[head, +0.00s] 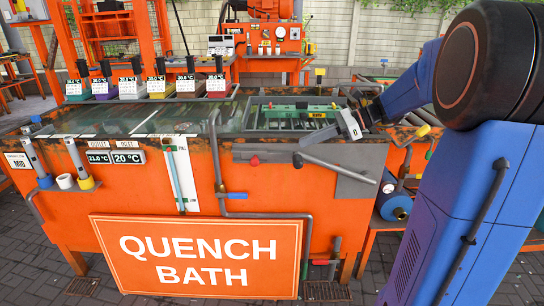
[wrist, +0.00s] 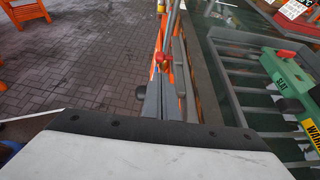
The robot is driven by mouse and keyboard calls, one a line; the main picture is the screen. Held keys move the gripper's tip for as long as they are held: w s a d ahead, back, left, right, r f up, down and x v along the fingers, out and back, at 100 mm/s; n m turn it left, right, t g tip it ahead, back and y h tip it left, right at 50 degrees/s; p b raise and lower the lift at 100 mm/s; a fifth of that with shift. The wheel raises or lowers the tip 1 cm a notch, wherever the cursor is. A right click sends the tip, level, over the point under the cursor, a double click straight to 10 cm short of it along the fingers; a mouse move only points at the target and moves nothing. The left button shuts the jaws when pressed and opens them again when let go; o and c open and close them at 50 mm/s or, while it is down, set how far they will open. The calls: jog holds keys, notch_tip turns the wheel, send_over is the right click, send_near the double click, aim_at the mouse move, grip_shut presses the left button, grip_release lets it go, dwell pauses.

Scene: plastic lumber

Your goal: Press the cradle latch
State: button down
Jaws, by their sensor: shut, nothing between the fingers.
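An orange tank (head: 250,180) with a "QUENCH BATH" sign fills the middle of the head view. A grey slatted cradle (head: 262,121) lies in its right part, with a green bar (head: 290,112) across it. In the wrist view the green bar (wrist: 290,73) shows at the right, with a red piece (wrist: 284,54) and a yellow warning label (wrist: 312,127). I cannot tell which part is the latch. My gripper (head: 352,123) is shut and empty, at the right end of the cradle.
A grey lever (head: 335,166) and a red knob (head: 254,160) stick out from the tank's front. Small coloured display boxes (head: 160,87) stand along the back edge. Paved floor (wrist: 85,60) lies open at the left in the wrist view.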

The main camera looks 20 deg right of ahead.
aim_at(268, 157)
jog(key=x, duration=1.4)
jog(key=shift+s, duration=0.1)
jog(key=shift+a, duration=0.1)
